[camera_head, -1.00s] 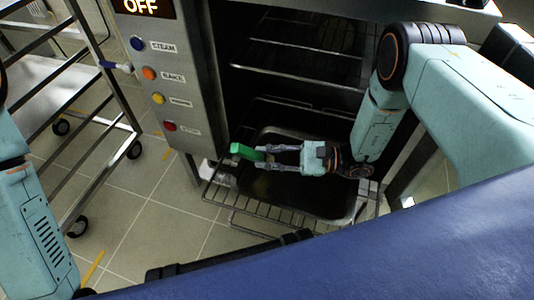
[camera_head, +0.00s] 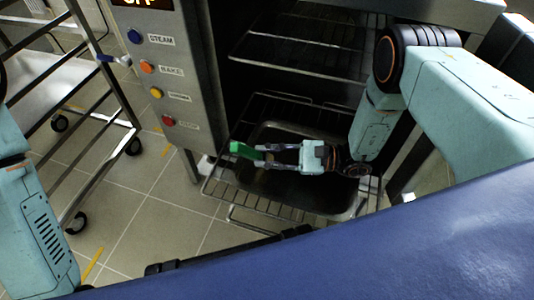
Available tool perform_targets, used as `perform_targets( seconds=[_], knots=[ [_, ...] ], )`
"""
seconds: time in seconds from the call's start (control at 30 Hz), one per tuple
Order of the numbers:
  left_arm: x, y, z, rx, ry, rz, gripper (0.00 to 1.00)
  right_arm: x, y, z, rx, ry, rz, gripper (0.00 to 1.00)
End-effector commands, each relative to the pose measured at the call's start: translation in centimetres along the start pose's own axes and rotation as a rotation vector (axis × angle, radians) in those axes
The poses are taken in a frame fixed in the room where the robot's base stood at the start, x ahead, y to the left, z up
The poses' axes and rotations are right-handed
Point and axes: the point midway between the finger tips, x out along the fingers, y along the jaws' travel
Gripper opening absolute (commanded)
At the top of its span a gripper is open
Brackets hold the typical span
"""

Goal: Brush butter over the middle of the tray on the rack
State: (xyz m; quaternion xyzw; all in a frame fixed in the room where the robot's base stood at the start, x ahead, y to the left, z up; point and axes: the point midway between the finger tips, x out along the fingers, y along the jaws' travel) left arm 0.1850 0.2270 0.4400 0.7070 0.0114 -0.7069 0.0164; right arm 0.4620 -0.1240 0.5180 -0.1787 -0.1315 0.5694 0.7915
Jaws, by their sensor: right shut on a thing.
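The dark tray (camera_head: 305,188) lies on the wire rack (camera_head: 226,193), which sticks out of the open oven. My right gripper (camera_head: 262,149) reaches in from the right, over the tray. It is shut on a green block-like thing (camera_head: 242,149), seemingly the brush's handle, near the tray's left rim. No bristles can be made out, and I cannot tell whether the brush touches the tray. No butter can be made out on the dark tray. My left arm shows at the left edge, but its gripper is out of view.
The oven's control panel (camera_head: 165,80) with several coloured buttons stands left of the opening. Another wire rack (camera_head: 300,55) sits higher inside. A wheeled metal trolley (camera_head: 85,130) stands at the left. Tiled floor (camera_head: 150,215) is clear between trolley and oven.

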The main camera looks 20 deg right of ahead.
Motion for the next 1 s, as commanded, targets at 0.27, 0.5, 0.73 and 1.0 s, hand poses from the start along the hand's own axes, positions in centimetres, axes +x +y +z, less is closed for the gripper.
perform_targets(
  seconds=[0.27,0.5,0.73,1.0],
  knots=[
    [0.0,0.0,0.0,0.000,0.000,0.000,0.44,0.0,0.2,-0.4,0.001,0.000,0.000,0.00],
    [-0.1,0.0,0.0,0.000,0.000,0.000,0.44,-0.8,0.3,-0.3,0.001,0.001,-0.003,0.00],
    [-0.3,0.0,0.0,0.000,0.000,0.000,0.44,-2.5,0.8,0.0,0.001,0.001,-0.003,0.00],
    [-0.3,0.0,0.0,0.000,0.000,0.000,0.44,-3.7,1.2,0.2,0.001,0.000,0.000,0.00]
  ],
)
